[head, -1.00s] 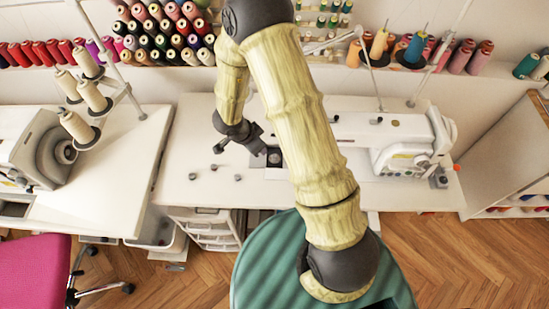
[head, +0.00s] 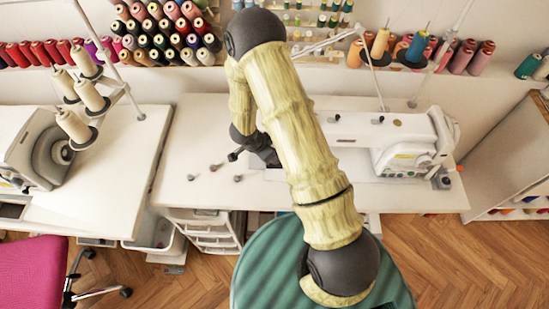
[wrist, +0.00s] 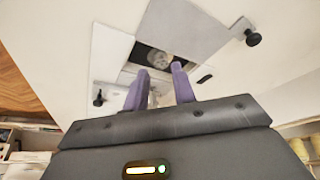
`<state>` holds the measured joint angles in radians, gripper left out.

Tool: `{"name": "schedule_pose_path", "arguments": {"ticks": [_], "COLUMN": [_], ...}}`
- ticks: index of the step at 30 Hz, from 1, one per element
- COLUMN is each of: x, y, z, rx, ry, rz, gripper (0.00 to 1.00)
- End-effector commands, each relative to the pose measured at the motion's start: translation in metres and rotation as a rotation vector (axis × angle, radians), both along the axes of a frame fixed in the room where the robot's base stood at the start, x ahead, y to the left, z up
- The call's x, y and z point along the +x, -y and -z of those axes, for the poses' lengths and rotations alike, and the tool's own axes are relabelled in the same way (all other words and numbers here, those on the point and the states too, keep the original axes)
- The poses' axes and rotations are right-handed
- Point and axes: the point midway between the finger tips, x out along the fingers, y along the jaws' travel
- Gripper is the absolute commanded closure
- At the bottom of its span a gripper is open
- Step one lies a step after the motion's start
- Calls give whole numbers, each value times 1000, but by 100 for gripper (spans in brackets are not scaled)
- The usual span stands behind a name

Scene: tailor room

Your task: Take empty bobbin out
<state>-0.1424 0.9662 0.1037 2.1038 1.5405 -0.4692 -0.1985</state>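In the wrist view my gripper (wrist: 159,70) is open, with its two purple fingers apart. The fingertips point at a dark rectangular opening (wrist: 150,54) in the sewing machine bed. A round, greyish metallic part (wrist: 160,61) shows inside the opening, just beyond and between the fingertips. It may be the bobbin or its case; I cannot tell if it holds thread. Whether the fingers touch it is unclear. In the head view my arm hides most of the opening, and the white sewing machine (head: 400,150) stands to its right.
Several small dark round pieces lie on the white table (head: 200,125), including one at the left (head: 190,177). A pale cover plate (wrist: 180,35) lies beside the opening. Thread racks (head: 160,30) line the back. A green stool (head: 265,270) stands in front.

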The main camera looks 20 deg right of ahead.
Motion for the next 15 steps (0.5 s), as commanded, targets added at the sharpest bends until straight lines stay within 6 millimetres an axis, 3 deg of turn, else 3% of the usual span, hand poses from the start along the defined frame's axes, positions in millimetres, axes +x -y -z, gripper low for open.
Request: {"name": "schedule_pose_path", "arguments": {"ticks": [7, 15], "x": [7, 9], "y": [17, 18], "z": [32, 35], "rx": [0, 0], "ry": [-3, 0], "rz": [1, 1], "gripper": [74, 74]}}
